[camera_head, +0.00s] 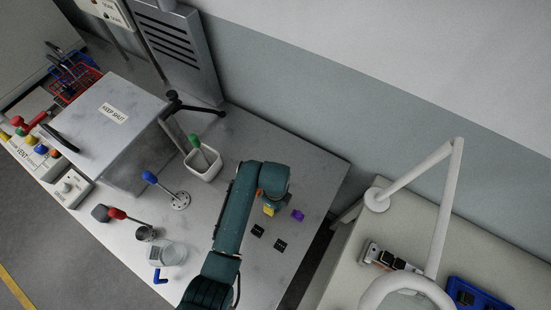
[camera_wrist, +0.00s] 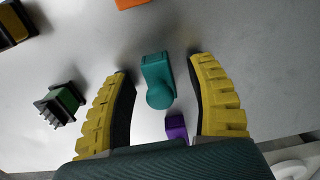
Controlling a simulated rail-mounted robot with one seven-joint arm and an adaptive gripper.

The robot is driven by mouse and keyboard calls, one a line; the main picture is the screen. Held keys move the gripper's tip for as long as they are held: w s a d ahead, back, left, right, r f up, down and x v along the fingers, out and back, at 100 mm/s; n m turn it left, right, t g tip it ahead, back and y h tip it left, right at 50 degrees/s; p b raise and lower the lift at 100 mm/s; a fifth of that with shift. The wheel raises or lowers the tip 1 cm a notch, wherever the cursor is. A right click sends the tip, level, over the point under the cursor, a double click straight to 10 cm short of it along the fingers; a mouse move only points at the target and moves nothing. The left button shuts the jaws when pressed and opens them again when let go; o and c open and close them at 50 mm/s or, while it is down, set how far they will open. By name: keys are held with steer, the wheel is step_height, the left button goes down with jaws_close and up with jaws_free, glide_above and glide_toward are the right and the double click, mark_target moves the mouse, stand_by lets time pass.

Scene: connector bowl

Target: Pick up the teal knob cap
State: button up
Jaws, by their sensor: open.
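The teal knob cap (camera_wrist: 158,80) lies on the grey metal table in the wrist view, a block-like body with a rounded end towards me. My gripper (camera_wrist: 159,66) is open, with its yellow ribbed fingers (camera_wrist: 217,95) on either side of the cap. Clear gaps show between the cap and both fingers. In the head view my gripper (camera_head: 268,210) is over the right part of the table, and the cap cannot be made out there.
A purple piece (camera_wrist: 177,127) lies close to the cap, near the right finger; it also shows in the head view (camera_head: 297,215). A green-and-black connector (camera_wrist: 60,103) lies left of the left finger. An orange piece (camera_wrist: 130,3) and a dark connector (camera_wrist: 14,27) lie farther off.

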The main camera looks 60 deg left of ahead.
steer(key=shift+c, duration=0.2)
steer(key=c, duration=0.9)
steer(key=shift+o, duration=0.2)
step_height(320, 180, up, 9)
steer(key=shift+r+p, duration=0.1)
steer(key=shift+p, duration=0.85)
steer(key=s+d+r+p, duration=0.1)
steer(key=s+d+p, duration=0.1)
steer(key=d+p, duration=0.2)
steer(key=s+d+r+p, duration=0.1)
steer(key=s+d+p, duration=0.1)
steer(key=d+p, duration=0.2)
steer(key=s+d+r+p, duration=0.1)
steer(key=d+p, duration=0.3)
steer(key=p, duration=0.4)
steer(key=shift+s, duration=0.85)
steer(key=shift+d, duration=0.15)
